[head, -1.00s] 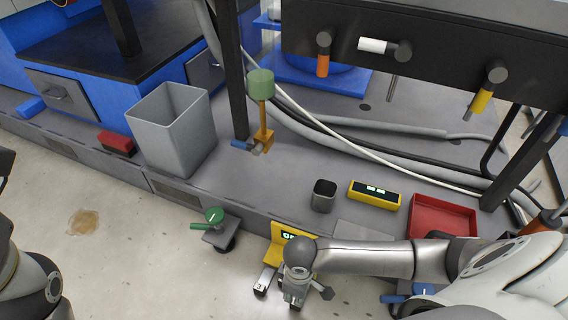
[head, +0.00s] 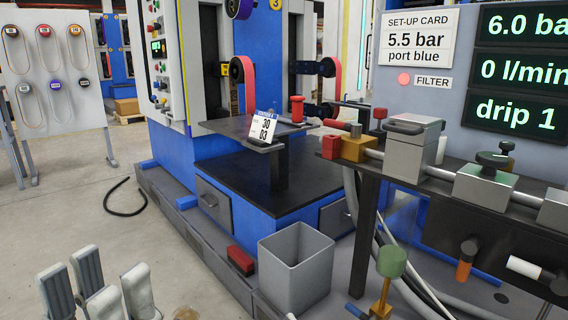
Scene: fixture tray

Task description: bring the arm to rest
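My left gripper (head: 98,284) is at the bottom left corner of the head view. Its pale grey fingers point up, with gaps between them, and nothing shows between them. It is over the light floor, apart from the machines. The rest of my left arm is below the picture edge. My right arm and gripper are outside the picture.
A grey open bin (head: 296,270) stands on the grey plinth beside a red block (head: 241,260). The dark bench (head: 455,185) with valves and fittings fills the right.

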